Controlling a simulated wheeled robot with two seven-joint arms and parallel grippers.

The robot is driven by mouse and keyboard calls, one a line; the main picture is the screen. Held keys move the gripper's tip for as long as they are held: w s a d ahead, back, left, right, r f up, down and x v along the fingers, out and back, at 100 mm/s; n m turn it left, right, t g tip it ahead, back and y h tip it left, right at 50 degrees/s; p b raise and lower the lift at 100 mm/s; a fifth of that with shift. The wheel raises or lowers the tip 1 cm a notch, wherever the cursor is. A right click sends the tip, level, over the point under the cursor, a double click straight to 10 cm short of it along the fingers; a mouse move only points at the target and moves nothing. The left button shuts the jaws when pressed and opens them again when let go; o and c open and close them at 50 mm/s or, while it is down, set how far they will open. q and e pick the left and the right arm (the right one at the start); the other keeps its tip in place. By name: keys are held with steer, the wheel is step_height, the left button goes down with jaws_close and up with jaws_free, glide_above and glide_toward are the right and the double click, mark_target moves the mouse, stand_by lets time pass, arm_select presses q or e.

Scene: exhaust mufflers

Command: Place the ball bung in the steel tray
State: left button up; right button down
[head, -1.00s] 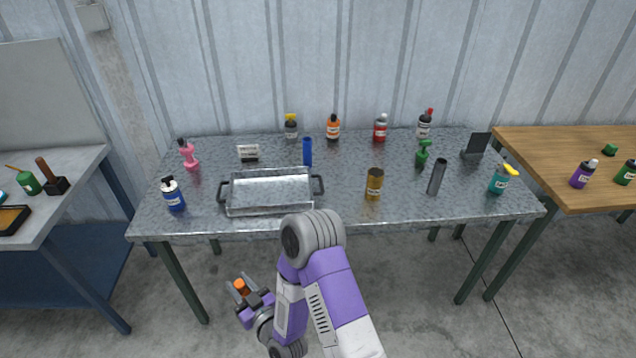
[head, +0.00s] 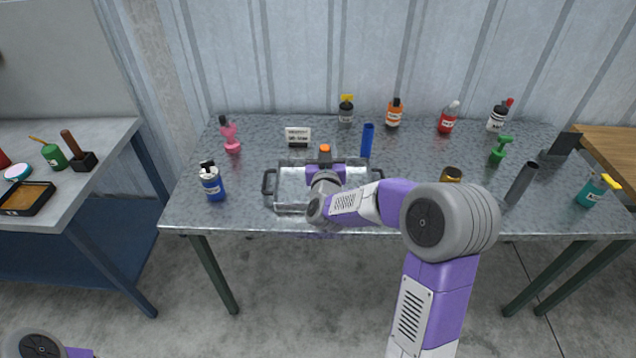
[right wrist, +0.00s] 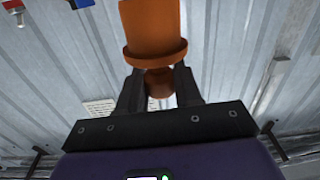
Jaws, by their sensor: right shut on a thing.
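The ball bung is an orange piece (head: 325,148) held upright at my right gripper (head: 325,160), over the back part of the steel tray. In the right wrist view, the orange-brown bung (right wrist: 154,30) has a wide collar, and its narrower lower part sits between the dark fingers of the right gripper (right wrist: 158,88), shut on it. The steel tray (head: 291,185) is a shallow metal tray with dark side handles, on the metal table. My right wrist and forearm hide much of its right half. The gap between bung and tray floor cannot be judged. My left gripper is not in view.
A blue bottle (head: 212,182) stands left of the tray, a blue cylinder (head: 367,140) behind its right end, and a small label card (head: 298,136) behind it. A brown can (head: 451,174) is partly hidden by my arm. Several bottles line the table's back.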

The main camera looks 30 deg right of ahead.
step_height(320, 180, down, 5)
steer(key=shift+s+r+b, duration=0.1)
steer(key=shift+s+b, duration=0.05)
steer(key=shift+b, duration=0.6)
steer(key=shift+f+b, duration=0.65)
steer(key=shift+f, duration=1.7)
